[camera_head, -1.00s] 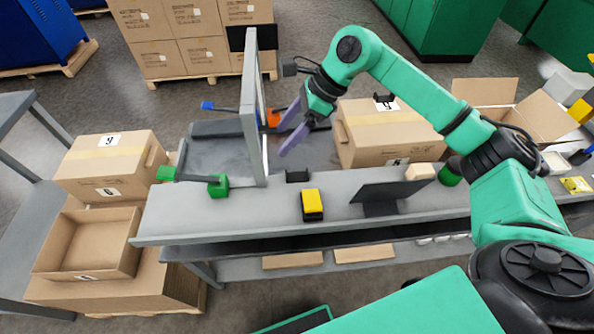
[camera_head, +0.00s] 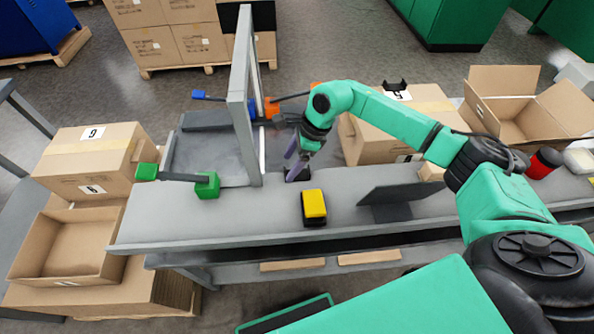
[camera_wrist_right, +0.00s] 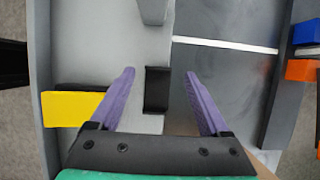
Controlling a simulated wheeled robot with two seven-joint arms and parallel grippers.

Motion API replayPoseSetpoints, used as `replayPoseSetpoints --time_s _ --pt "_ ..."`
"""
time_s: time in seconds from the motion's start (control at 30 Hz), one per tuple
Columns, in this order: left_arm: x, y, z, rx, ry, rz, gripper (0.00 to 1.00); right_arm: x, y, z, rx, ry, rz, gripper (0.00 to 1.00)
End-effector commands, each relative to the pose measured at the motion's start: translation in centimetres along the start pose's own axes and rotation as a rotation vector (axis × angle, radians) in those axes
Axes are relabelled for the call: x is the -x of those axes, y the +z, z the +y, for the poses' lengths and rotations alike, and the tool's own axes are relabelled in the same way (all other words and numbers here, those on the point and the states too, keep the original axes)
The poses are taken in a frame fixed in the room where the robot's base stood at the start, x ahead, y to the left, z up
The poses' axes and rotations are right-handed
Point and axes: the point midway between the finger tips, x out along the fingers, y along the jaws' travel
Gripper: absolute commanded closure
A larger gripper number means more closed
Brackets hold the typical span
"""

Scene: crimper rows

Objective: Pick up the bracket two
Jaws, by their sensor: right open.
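A small black bracket (camera_head: 298,174) sits on the grey bench top, behind the yellow block. It also shows in the right wrist view (camera_wrist_right: 157,90), lying between the two purple fingers; no mark on it can be read. My right gripper (camera_head: 293,163) is open and pointed down at the bracket. In the right wrist view its fingers (camera_wrist_right: 160,73) are wide apart, one on each side of the bracket, with gaps and nothing held. In the head view the gripper partly covers the bracket. My left gripper is not in view.
A yellow block (camera_head: 314,204) on a black base stands close in front of the bracket. A tall grey frame (camera_head: 240,110) rises to its left. A dark tilted plate (camera_head: 400,196) stands to the right. Green-ended parts (camera_head: 207,185) lie at the left. Cardboard boxes (camera_head: 410,110) stand behind.

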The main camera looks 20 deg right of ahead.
Motion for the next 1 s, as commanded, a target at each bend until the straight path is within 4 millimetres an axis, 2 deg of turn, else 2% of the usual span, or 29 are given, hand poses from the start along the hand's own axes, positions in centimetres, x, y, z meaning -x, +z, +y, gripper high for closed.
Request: replayPoseSetpoints --time_s 0.03,0.13,0.37,0.5,0.57,0.6,0.87,1.0 --pt "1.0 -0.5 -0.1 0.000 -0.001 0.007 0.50 -0.5 0.2 0.4 0.000 0.005 0.000 0.20" --pt "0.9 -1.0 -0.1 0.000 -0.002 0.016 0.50 -2.3 0.1 0.2 0.000 0.002 -0.001 0.20" --pt "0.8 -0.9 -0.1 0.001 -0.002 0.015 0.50 -2.8 0.1 0.1 0.000 -0.001 -0.001 0.20" --pt "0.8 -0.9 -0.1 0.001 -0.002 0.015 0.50 -2.8 0.1 0.1 0.000 -0.001 -0.001 0.74" --pt "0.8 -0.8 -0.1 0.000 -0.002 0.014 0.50 -2.8 0.1 0.1 0.000 -0.001 -0.001 0.96" --pt "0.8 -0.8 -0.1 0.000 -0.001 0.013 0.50 -2.8 0.1 0.1 0.000 -0.001 -0.001 1.00" --pt "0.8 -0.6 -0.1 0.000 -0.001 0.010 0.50 -2.6 0.1 0.1 0.000 -0.001 -0.002 1.00" --pt "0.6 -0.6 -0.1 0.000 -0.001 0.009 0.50 -1.7 0.5 0.1 0.002 -0.001 -0.002 1.00"
